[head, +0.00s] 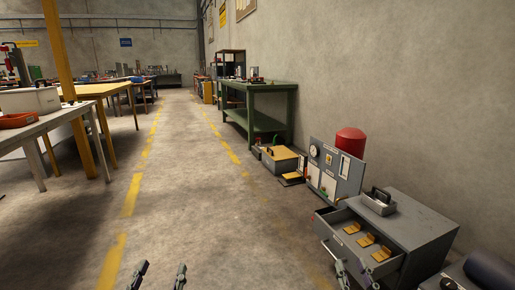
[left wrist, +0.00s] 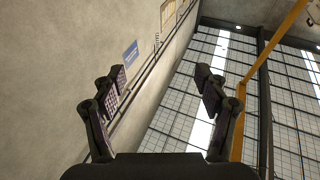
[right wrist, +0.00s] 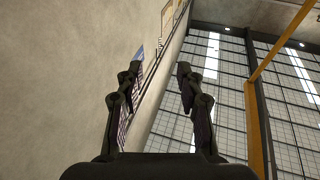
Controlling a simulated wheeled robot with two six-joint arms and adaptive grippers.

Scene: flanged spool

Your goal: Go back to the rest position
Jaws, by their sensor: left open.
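My left gripper (head: 160,271) shows at the bottom edge of the head view, left of the middle, over bare floor. Its fingers stand well apart, with nothing between them, in the left wrist view (left wrist: 158,82). My right gripper (head: 354,274) shows at the bottom edge on the right, in front of the open drawer in the picture. In the right wrist view (right wrist: 160,72) its fingers stand apart with a narrower gap, also empty. Both wrist views look up past the fingers at wall and windows. No flanged spool shows in any view.
A grey cabinet (head: 429,223) with an open drawer (head: 340,242) holding yellow pieces stands at right. A gauge panel (head: 327,175), a red cylinder (head: 350,142) and a green bench (head: 272,92) line the wall. Tables stand at left. The aisle floor (head: 195,190) is clear.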

